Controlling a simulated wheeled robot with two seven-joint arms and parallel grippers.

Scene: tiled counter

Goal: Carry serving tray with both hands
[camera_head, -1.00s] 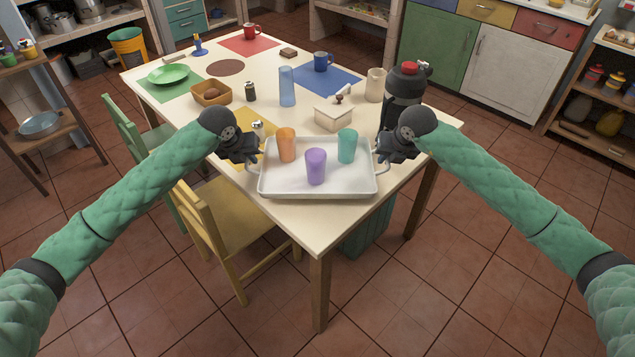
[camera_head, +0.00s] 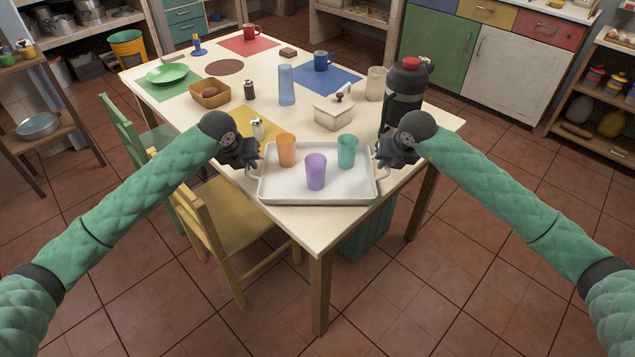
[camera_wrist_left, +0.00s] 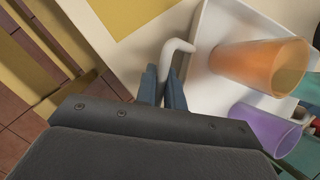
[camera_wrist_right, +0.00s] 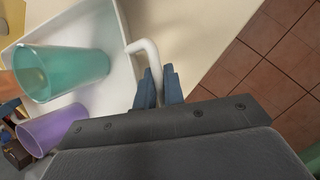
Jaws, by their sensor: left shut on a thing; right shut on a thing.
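The white serving tray (camera_head: 345,193) is near the table's front corner. It carries an orange cup (camera_head: 286,151), a purple cup (camera_head: 315,172) and a teal cup (camera_head: 347,152), all upright. My left gripper (camera_head: 252,163) is shut on the tray's left handle, which shows between its fingers in the left wrist view (camera_wrist_left: 176,58). My right gripper (camera_head: 382,161) is shut on the right handle, also seen in the right wrist view (camera_wrist_right: 148,52). The tray looks about level. I cannot tell if its underside touches the table.
On the cream table (camera_head: 190,108), a black flask (camera_head: 404,95) stands close behind my right gripper. A white box (camera_head: 333,116), a small shaker (camera_head: 257,129) and a blue tumbler (camera_head: 286,86) stand behind the tray. A yellow chair (camera_head: 225,215) is at the left side. Floor in front is clear.

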